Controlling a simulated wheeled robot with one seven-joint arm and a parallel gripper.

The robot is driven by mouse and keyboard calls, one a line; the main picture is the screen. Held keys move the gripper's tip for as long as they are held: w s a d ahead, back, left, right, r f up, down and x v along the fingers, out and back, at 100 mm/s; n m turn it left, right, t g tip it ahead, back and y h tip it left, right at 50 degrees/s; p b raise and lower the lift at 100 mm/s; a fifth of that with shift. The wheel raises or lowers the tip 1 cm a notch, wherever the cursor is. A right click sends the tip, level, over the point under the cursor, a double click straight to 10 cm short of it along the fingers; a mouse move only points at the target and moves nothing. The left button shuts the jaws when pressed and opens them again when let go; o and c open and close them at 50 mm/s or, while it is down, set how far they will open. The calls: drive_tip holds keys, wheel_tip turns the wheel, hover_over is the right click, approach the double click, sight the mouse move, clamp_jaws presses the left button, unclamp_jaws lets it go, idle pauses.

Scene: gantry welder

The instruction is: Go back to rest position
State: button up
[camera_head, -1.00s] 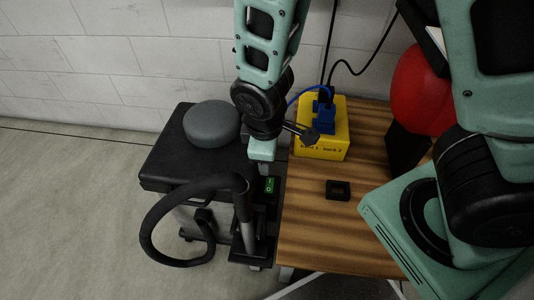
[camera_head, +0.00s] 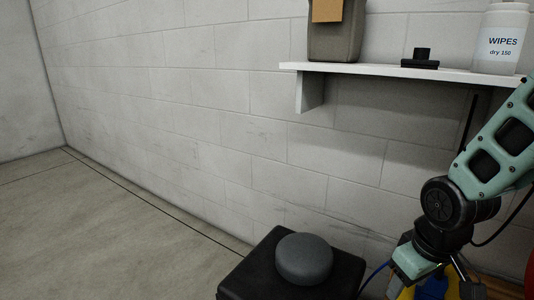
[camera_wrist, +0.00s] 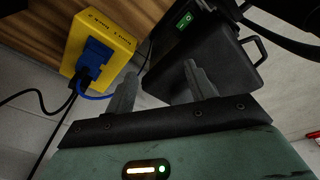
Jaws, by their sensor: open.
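My gripper (camera_wrist: 160,88) is open and empty in the wrist view, its two grey fingers apart. Beyond the fingers, the wrist view shows a yellow box (camera_wrist: 112,38) with a blue plug (camera_wrist: 95,58), and a black case (camera_wrist: 210,65) with a green switch. In the head view my arm hangs at the right edge with the wrist at the lower right; the fingertips there are mostly cut off by the bottom edge.
A black case (camera_head: 240,283) with a grey round pad (camera_head: 304,259) on it stands below the wall. A white shelf (camera_head: 380,71) above holds a wipes tub (camera_head: 500,40), a dark container (camera_head: 335,35) and a small black item (camera_head: 420,60). Floor at left is clear.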

drive_tip(key=d+r+m, duration=0.4)
drive_tip(key=d, duration=0.2)
drive_tip(key=s+a+r+n+g, duration=0.15)
drive_tip(key=s+a+n, duration=0.25)
drive_tip(key=s+a, duration=0.4)
drive_tip(key=s+a+r+n+g, duration=0.15)
drive_tip(key=s+a+n, duration=0.25)
drive_tip(key=s+a, duration=0.5)
wheel_tip(320, 180, up, 24)
drive_tip(key=w+a+t+p, duration=0.1)
drive_tip(key=w+p, duration=0.2)
drive_tip(key=p, duration=2.1)
drive_tip(key=shift+m+y, duration=0.3)
